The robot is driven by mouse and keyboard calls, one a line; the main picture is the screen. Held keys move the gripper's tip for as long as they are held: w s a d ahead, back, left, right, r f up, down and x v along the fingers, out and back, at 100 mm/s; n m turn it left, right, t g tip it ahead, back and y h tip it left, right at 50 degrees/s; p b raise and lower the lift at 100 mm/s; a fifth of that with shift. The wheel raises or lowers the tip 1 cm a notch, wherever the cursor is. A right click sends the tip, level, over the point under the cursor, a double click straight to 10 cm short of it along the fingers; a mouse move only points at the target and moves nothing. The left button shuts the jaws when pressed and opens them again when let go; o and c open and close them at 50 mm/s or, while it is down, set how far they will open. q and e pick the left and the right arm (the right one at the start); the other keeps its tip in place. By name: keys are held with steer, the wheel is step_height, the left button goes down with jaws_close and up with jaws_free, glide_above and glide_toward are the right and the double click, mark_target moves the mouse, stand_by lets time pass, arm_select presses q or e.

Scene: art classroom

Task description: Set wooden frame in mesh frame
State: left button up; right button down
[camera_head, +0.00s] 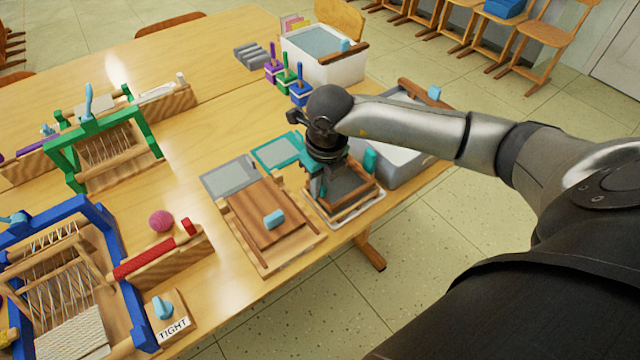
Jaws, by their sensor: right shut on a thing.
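My right gripper (328,172) reaches in from the right and points down over a small wooden frame (347,214) with a dark inside. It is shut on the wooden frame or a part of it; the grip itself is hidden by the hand. The wooden frame lies at or just above a pale base near the table's front edge. I cannot tell whether they touch. A grey mesh frame (229,177) lies flat to the left, and a teal-edged mesh frame (276,151) lies behind the hand, partly covered. My left gripper is not in view.
A wooden board (262,222) with a light blue knob lies left of the hand. A grey tub (405,172) stands right, a white tub (325,68) behind. Small coloured holders (299,94) stand close behind the wrist. Green (105,145) and blue (125,285) looms fill the left.

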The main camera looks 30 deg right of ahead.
steer(key=shift+f+b, duration=0.5)
steer(key=shift+f, duration=0.1)
stand_by(0.3)
stand_by(0.4)
steer(key=c, duration=0.8)
jaws_free()
steer(key=shift+c, duration=0.2)
